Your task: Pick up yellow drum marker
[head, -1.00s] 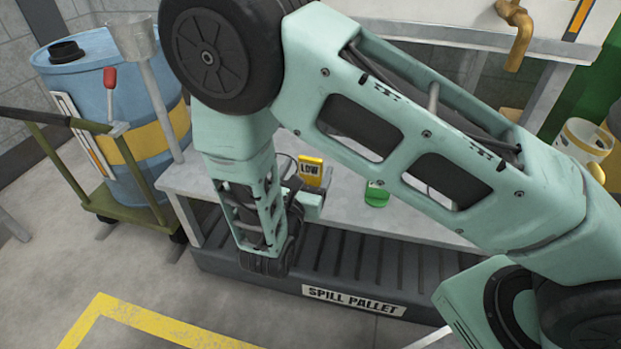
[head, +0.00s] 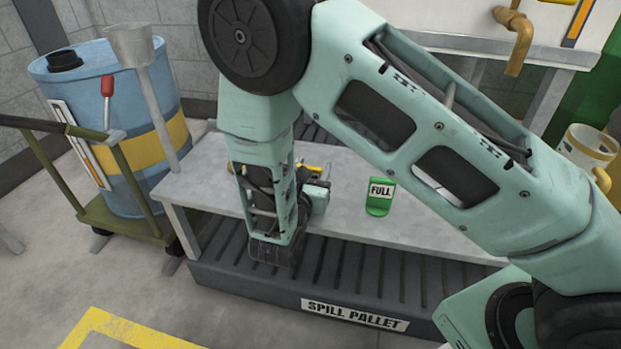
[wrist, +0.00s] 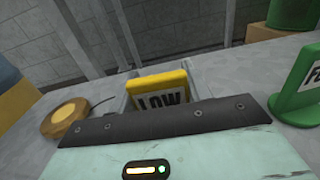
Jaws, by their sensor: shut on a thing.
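The yellow drum marker (wrist: 160,83), with a white panel reading LOW, is between the fingers of my gripper (wrist: 160,90) in the wrist view. My gripper is shut on it. In the head view only thin yellow parts of the marker (head: 310,168) show by my gripper (head: 320,178), over the left part of the grey bench (head: 345,212). My wrist housing hides the marker's lower part, so I cannot tell whether it touches the bench.
A green marker reading FULL (head: 380,196) stands on the bench to the right; it also shows in the wrist view (wrist: 300,95). A round tan piece with a wire (wrist: 64,117) lies left. A blue drum (head: 115,110) stands left; a spill pallet (head: 390,275) lies below.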

